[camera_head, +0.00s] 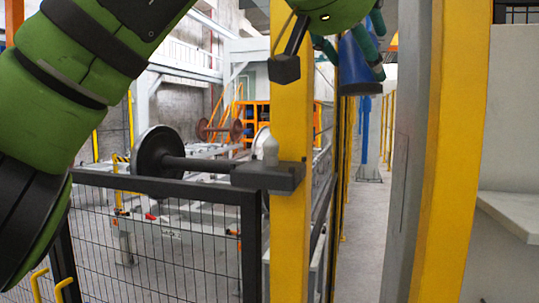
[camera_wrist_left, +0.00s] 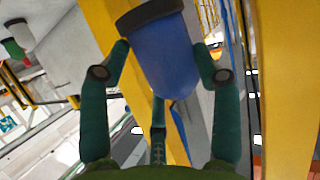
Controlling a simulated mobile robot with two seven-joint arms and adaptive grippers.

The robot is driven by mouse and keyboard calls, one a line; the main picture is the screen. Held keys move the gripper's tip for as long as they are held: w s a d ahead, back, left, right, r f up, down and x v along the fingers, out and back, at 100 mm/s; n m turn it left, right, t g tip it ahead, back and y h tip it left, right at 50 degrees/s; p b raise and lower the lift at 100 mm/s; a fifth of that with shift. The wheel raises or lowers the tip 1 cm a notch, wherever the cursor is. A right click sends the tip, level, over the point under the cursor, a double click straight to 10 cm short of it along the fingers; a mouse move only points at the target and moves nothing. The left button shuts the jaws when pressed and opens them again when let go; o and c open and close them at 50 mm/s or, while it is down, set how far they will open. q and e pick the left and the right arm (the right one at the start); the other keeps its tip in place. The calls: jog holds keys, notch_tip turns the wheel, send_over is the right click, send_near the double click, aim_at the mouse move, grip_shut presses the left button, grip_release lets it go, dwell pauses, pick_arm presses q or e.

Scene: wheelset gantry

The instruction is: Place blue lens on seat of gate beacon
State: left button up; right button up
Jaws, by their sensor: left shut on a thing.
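The blue lens (camera_head: 357,62) hangs in my left gripper (camera_head: 350,42) at the top of the head view, dark rim downward. In the left wrist view, the teal fingers of the left gripper (camera_wrist_left: 163,55) close around the blue lens (camera_wrist_left: 162,62) from the sides, with a third finger below it. A dark grey bracket (camera_head: 268,177) on the yellow post carries a pale rounded bulb (camera_head: 271,149), which looks like the gate beacon's seat. The lens is above and to the right of it in the picture, apart from it. My right gripper is not in view.
The yellow post (camera_head: 291,120) stands close to the gripper. A dark mesh gate (camera_head: 165,245) fills the lower left. Another yellow post (camera_head: 447,150) and a grey column stand at right. A narrow floor strip (camera_head: 365,235) between the posts is clear. A wheelset (camera_head: 158,152) is behind the fence.

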pick_arm(q)
jog(key=shift+s+r, duration=0.3)
jog(key=shift+r, duration=0.1)
jog(key=s+a, duration=0.1)
jog(key=s, duration=0.1)
send_over(267, 168)
notch_tip(267, 168, down, 6)
jog(key=f, duration=0.1)
jog(key=shift+m+b, duration=0.3)
notch_tip(267, 168, down, 3)
jog(key=shift+d+r+p, duration=0.1)
jog(key=shift+d+p, duration=0.05)
jog(key=shift+p, duration=0.15)
jog(key=shift+w+f, duration=0.15)
jog(key=shift+f, duration=0.25)
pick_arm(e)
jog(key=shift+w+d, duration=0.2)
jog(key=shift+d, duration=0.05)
